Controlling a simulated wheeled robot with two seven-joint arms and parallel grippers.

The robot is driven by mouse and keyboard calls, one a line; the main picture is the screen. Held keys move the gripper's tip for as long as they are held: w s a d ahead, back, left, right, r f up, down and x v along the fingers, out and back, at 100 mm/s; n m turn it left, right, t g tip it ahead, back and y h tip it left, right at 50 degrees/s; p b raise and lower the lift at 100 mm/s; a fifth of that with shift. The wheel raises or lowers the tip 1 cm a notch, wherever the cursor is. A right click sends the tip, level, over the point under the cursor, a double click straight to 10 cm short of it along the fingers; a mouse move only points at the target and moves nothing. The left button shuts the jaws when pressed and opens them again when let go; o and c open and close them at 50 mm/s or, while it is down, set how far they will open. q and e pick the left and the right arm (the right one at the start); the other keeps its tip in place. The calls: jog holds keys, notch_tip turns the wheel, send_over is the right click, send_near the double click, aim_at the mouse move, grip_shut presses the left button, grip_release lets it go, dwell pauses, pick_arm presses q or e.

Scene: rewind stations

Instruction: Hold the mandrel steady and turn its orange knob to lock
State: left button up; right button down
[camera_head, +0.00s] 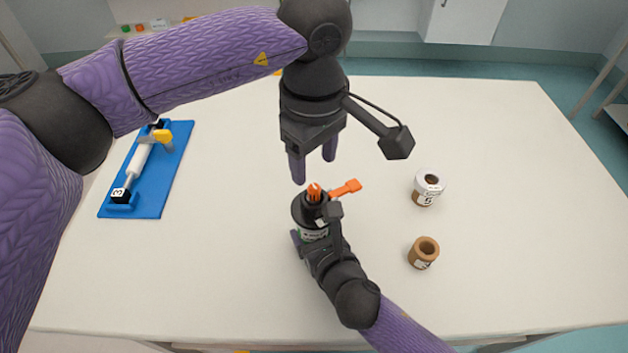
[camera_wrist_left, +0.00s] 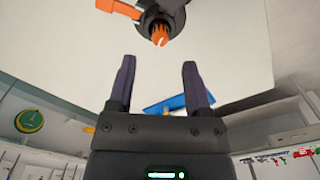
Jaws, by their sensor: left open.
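The mandrel (camera_head: 311,224) is a dark upright cylinder with a pale label, standing on the table. An orange knob (camera_head: 314,192) is on its top, and an orange lever (camera_head: 346,188) sticks out to the right behind it. My left gripper (camera_head: 313,171) is open and empty, above and just behind the knob, pointing down. In the left wrist view, the knob (camera_wrist_left: 159,35) is beyond the open fingers (camera_wrist_left: 156,77), apart from them. My right gripper (camera_head: 316,240) comes from the lower right, closed around the mandrel's lower body; its far finger is partly hidden.
A blue stand (camera_head: 172,165) with a white roller lies at the left of the white table (camera_head: 480,130). A white roll (camera_head: 427,188) and a brown core (camera_head: 423,253) stand right of the mandrel.

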aim_at(314, 186)
pick_arm(q)
notch_tip(314, 186, down, 5)
jog(key=shift+f, duration=0.2)
jog(key=shift+c, duration=0.3)
grip_shut()
